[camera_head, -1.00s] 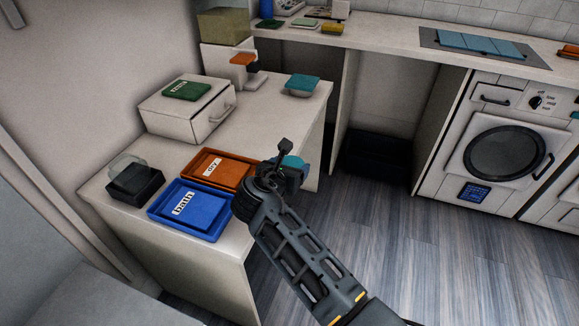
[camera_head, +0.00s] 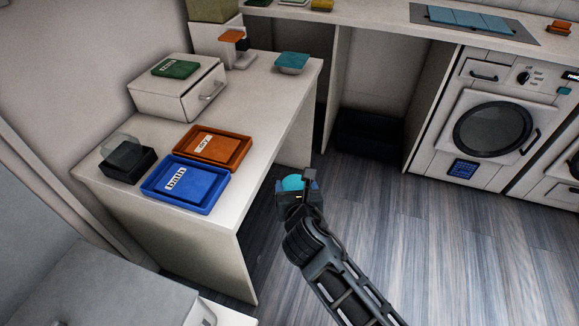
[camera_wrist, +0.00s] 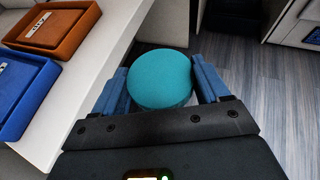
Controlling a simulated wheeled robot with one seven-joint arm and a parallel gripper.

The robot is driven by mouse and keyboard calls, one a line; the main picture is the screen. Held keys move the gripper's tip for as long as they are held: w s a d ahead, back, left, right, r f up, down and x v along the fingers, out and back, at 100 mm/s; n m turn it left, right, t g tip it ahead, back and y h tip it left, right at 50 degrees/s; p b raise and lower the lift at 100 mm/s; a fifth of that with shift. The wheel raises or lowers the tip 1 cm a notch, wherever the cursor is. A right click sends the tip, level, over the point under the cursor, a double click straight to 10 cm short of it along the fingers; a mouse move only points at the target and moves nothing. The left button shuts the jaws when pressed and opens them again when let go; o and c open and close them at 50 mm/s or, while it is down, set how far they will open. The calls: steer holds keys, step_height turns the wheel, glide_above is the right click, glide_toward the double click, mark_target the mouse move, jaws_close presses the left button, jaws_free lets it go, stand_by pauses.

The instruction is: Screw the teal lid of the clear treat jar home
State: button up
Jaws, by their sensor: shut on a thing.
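My gripper (camera_head: 293,186) is shut on a round teal lid (camera_wrist: 161,78), with one blue finger on each side of it in the wrist view. The lid also shows in the head view (camera_head: 292,183), over the floor just right of the white table's edge. A clear rounded thing, which looks like the treat jar (camera_head: 120,143), stands in a black square holder (camera_head: 127,166) at the table's left end. No teal shows on top of it. My gripper is well to its right, apart from it.
On the white table (camera_head: 252,135) are a blue tray (camera_head: 208,199), an orange tray (camera_head: 236,158), a white box (camera_head: 165,104) with a green plate on top, and a teal-topped container (camera_head: 293,62). A washer (camera_head: 493,128) stands at right. The floor between is clear.

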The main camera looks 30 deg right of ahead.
steer(key=s+f+n+y, duration=0.1)
steer(key=s, duration=0.2)
steer(key=s+f+n+y, duration=0.2)
steer(key=s+a+f+n+t+y, duration=0.1)
steer(key=s, duration=0.2)
steer(key=shift+s+f+y, duration=0.3)
steer(key=shift+f+y, duration=0.1)
steer(key=shift+a+f+n, duration=0.1)
steer(key=shift+a+n, duration=0.05)
steer(key=shift+n, duration=0.15)
steer(key=shift+s, duration=0.1)
steer(key=shift+w, duration=0.2)
